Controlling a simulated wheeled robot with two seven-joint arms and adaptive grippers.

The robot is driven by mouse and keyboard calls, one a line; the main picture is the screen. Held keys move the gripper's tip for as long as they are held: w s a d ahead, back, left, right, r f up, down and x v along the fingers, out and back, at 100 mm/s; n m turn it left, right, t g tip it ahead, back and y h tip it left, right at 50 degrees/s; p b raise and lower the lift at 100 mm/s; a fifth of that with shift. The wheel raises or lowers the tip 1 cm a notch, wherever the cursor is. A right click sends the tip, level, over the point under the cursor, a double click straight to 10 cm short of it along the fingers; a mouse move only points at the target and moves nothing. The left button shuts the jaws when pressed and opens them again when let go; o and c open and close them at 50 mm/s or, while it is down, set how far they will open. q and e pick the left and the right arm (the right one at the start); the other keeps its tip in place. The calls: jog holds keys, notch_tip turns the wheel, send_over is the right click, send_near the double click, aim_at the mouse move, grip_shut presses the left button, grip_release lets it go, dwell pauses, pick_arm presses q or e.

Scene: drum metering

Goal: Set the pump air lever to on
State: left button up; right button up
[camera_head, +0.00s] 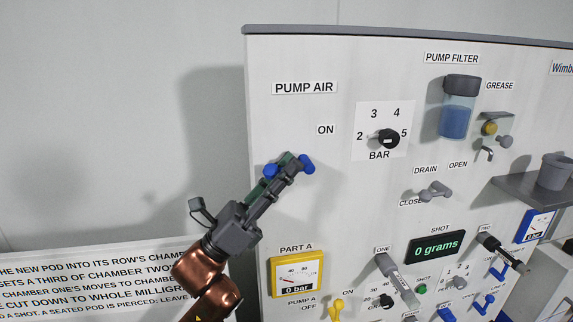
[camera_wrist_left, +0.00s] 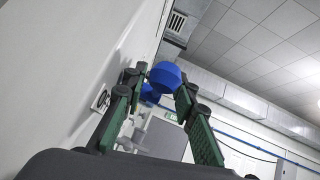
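The pump air lever (camera_head: 307,164) is blue with rounded ends, on the upright panel below the PUMP AIR label (camera_head: 304,88) and the ON label (camera_head: 325,130). My left gripper (camera_head: 291,162) is at the lever, its fingers crossing in front of the middle and hiding it. Blue shows on both sides of the fingers. In the left wrist view, a blue rounded end (camera_wrist_left: 165,75) fills the gap between the fingertips, with more blue behind it. The fingers look closed on the lever. Its exact setting is hard to tell. My right gripper is not visible.
A BAR dial (camera_head: 388,139) is right of the lever. The part A gauge (camera_head: 297,274) is below it. A pump filter (camera_head: 458,107), a drain valve (camera_head: 434,192) and several smaller levers crowd the right. The panel's left edge is near, with bare wall beyond.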

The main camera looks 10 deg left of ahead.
pick_arm(q)
jog(key=shift+c, duration=0.2)
grip_shut()
dwell(0.5)
